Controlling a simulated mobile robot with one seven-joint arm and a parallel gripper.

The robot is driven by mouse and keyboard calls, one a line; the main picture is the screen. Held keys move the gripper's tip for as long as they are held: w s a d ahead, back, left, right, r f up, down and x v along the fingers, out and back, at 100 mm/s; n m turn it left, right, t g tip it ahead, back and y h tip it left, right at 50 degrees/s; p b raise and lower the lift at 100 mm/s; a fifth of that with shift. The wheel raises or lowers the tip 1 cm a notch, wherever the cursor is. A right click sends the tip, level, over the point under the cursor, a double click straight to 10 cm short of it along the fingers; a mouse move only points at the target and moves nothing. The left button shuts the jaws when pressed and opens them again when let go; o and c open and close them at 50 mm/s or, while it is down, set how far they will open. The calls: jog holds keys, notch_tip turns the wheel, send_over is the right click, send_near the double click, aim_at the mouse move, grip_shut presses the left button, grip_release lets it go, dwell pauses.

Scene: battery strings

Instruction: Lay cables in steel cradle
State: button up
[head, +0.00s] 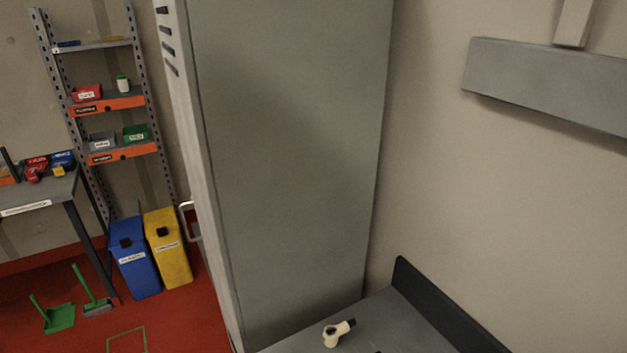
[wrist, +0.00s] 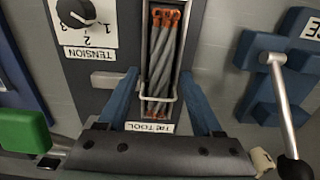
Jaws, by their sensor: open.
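In the wrist view, several grey cables (wrist: 161,65) with orange ends lie side by side in a narrow upright slot of a dark panel. A pale wire loop (wrist: 158,99) crosses their lower part. I cannot tell whether this slot is the steel cradle. My gripper (wrist: 160,76) is open and empty, its blue fingers on either side of the slot, apart from the cables. The head view shows neither my gripper nor the cables.
Around the slot are a tension knob (wrist: 76,12), a lever (wrist: 283,100) on a blue block and a green block (wrist: 24,131). In the head view, a tall grey cabinet (head: 290,150) stands beside a grey worktop (head: 400,325) bearing a cream-and-black item (head: 337,333).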

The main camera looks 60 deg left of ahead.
notch_tip(320, 180, up, 12)
jog(key=shift+b, duration=0.3)
jog(key=w+a+r+t+y, duration=0.1)
jog(key=w+r+t+y, duration=0.35)
jog(key=w+r, duration=0.85)
jog(key=w+d+r+t, duration=0.3)
jog(key=w+r+t, duration=0.5)
jog(key=w+r, duration=0.4)
jog(key=d+r+t+h, duration=0.1)
jog(key=d+r+t, duration=0.2)
jog(key=r, duration=0.5)
jog(key=d+r+t, duration=0.2)
jog(key=d+r, duration=0.1)
jog(key=r, duration=0.5)
jog(key=s+d+r+t+h, duration=0.1)
jog(key=s+d+r+t, duration=0.2)
jog(key=r, duration=0.4)
jog(key=s+d+r+t+h, duration=0.1)
jog(key=s+d+r+t, duration=0.2)
jog(key=r, duration=0.5)
jog(key=s+d+r+t+h, duration=0.2)
jog(key=s+d+r+t, duration=0.2)
jog(key=r, duration=0.4)
jog(key=shift+s+n, duration=0.2)
jog(key=shift+n, duration=0.2)
